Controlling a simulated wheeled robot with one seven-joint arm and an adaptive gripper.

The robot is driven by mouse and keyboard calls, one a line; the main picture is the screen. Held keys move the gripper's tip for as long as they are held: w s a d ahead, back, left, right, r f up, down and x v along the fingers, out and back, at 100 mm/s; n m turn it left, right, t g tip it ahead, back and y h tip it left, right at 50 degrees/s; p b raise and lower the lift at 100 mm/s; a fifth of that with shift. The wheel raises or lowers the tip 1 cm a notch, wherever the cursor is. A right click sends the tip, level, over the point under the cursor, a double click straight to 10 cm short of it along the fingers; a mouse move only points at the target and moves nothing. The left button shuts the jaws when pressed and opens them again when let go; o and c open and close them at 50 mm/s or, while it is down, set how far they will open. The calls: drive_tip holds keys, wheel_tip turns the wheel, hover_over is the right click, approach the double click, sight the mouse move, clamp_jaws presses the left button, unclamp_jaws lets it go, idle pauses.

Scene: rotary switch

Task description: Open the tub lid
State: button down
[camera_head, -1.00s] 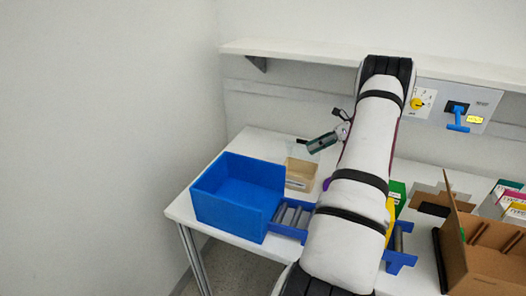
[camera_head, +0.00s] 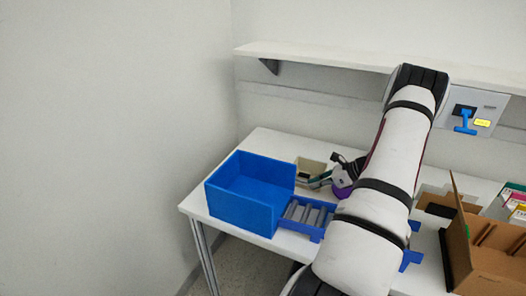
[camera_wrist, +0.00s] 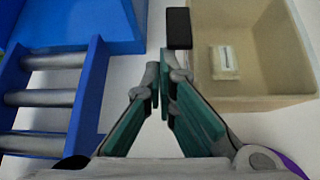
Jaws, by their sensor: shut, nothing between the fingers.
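The tub (camera_head: 312,166) is a small beige box at the back of the table, just right of the blue bin. The wrist view looks into the tub (camera_wrist: 262,85), where a small pale block with a dark slot (camera_wrist: 225,61) shows. I cannot make out a lid clearly; a clear one might be over the tub. A black tab (camera_wrist: 178,28) shows at the tub's left side in the wrist view. My gripper (camera_head: 310,182) is low at the tub's front. In the wrist view my gripper's dark green fingers (camera_wrist: 160,88) meet at their tips, empty, left of the tub wall.
The blue bin (camera_head: 240,208) stands left, with a blue-framed roller conveyor (camera_head: 305,213) beside it. A cardboard box (camera_head: 480,245) is at the right. A wall panel with a blue switch handle (camera_head: 465,122) is at the back. A shelf (camera_head: 330,57) runs above the table.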

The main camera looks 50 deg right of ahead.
drive_tip(key=b+v, duration=0.1)
drive_tip(key=v, duration=0.8)
drive_tip(key=w+a+r+n+g, duration=0.1)
drive_tip(key=w+a+r+n, duration=0.3)
drive_tip(key=a, duration=0.3)
drive_tip(key=w+a+r+n+g, duration=0.2)
drive_tip(key=w+a+r+n, duration=0.2)
drive_tip(key=w+a+r, duration=0.1)
drive_tip(key=w+a+r+n+g+y+b, duration=0.1)
drive_tip(key=w+a+r+n, duration=0.4)
drive_tip(key=a, duration=0.5)
drive_tip(key=shift+r+g, duration=0.6)
drive_tip(key=shift+r, duration=0.1)
drive_tip(key=shift+w+a, duration=0.15)
